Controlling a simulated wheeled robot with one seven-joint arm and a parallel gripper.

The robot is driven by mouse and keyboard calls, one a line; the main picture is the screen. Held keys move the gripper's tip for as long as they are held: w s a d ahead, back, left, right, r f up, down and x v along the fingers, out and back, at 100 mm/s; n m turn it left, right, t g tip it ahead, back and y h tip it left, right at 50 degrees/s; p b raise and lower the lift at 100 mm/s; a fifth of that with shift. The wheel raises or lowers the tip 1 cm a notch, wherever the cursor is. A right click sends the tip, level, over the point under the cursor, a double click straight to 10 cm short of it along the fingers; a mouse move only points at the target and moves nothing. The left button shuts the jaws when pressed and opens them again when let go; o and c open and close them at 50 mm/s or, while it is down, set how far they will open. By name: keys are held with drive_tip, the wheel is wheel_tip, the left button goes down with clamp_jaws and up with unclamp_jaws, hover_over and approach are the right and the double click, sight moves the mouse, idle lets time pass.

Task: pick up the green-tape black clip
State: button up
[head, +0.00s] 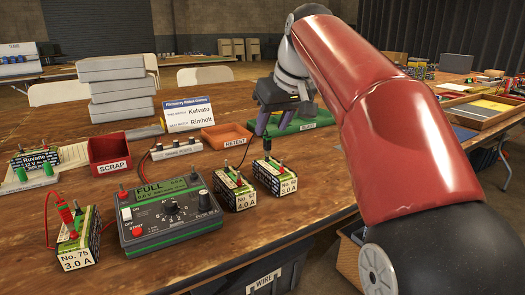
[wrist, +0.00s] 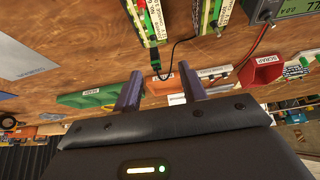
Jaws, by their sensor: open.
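A small dark clip (head: 267,144) stands at the back of the right 3.0 A pack (head: 274,178), just below my gripper (head: 275,128). I take it for the green-tape black clip, but its tape is too small to make out for sure. In the wrist view the dark clip (wrist: 155,64) shows between my fingertips in the picture, with a thin black lead curving away from it. My gripper, also in the wrist view (wrist: 161,72), is open, its two purple fingers apart and empty. I cannot tell how far above the clip they are.
A 4.0 A pack (head: 237,190) stands close left of the 3.0 A pack. The charger (head: 168,213) is further left, then pack No. 75 (head: 77,248) with a red clip. An orange tray (head: 226,136) and green tray (head: 300,122) lie behind.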

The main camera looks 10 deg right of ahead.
sight(268, 136)
drive_tip(key=x, duration=0.4)
drive_tip(key=w+b+x, duration=0.1)
drive_tip(key=x, duration=0.3)
drive_tip(key=shift+s+d+r, duration=0.1)
drive_tip(key=shift+d+r, duration=0.1)
drive_tip(key=shift+r, duration=0.05)
drive_tip(key=c, duration=0.9)
